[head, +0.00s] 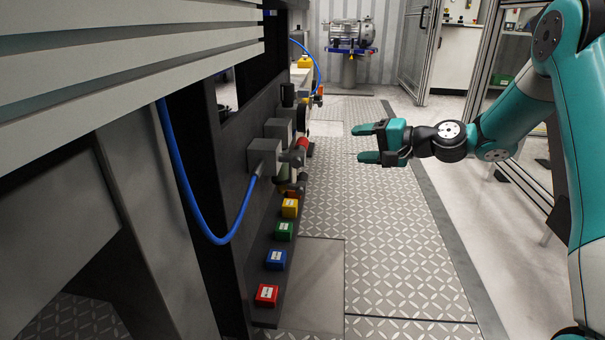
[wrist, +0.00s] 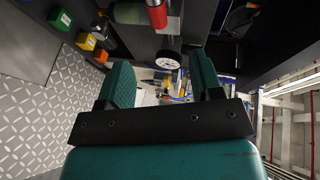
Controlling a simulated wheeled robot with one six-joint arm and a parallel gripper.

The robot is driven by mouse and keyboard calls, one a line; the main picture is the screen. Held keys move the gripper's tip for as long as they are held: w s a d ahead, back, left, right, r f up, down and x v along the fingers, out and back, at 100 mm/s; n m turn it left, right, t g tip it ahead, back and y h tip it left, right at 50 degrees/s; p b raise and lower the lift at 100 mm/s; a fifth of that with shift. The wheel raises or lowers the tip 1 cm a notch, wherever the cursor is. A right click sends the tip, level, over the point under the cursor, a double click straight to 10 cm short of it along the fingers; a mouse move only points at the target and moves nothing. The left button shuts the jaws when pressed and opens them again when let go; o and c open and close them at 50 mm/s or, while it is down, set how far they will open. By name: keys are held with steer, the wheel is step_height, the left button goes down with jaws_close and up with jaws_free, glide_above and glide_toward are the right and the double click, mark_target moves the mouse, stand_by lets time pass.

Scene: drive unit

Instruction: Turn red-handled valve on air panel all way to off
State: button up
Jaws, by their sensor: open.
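The dark air panel (head: 262,200) runs along the left in the head view. A red part (head: 302,144) sticks out from its fittings; I cannot tell for sure that it is the valve's handle, nor how it is turned. In the wrist view a red cylinder (wrist: 157,14) shows at the top, beside a green cylinder (wrist: 128,13) and above a round white gauge (wrist: 168,60). My gripper (head: 362,143) is open and empty, its fingers pointing left toward the panel. It is right of the fittings and apart from them. Both fingers also show in the wrist view (wrist: 162,84).
Yellow (head: 290,207), green (head: 284,231), blue (head: 276,260) and red (head: 266,295) blocks sit on a low ledge of the panel. A blue hose (head: 190,200) loops in front of it. The patterned floor (head: 400,240) right of the panel is clear.

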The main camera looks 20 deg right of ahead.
mark_target(305, 148)
steer(key=b+x, duration=0.2)
steer(key=x, duration=0.3)
steer(key=b+x, duration=0.2)
steer(key=x, duration=0.4)
steer(key=f+b+x, duration=0.1)
steer(key=x, duration=0.4)
steer(key=shift+w+d+b, duration=0.2)
steer(key=shift+w+b, duration=0.2)
steer(key=shift+w+a, duration=0.25)
steer(key=shift+w, duration=0.1)
jaws_close()
steer(key=shift+a, duration=0.1)
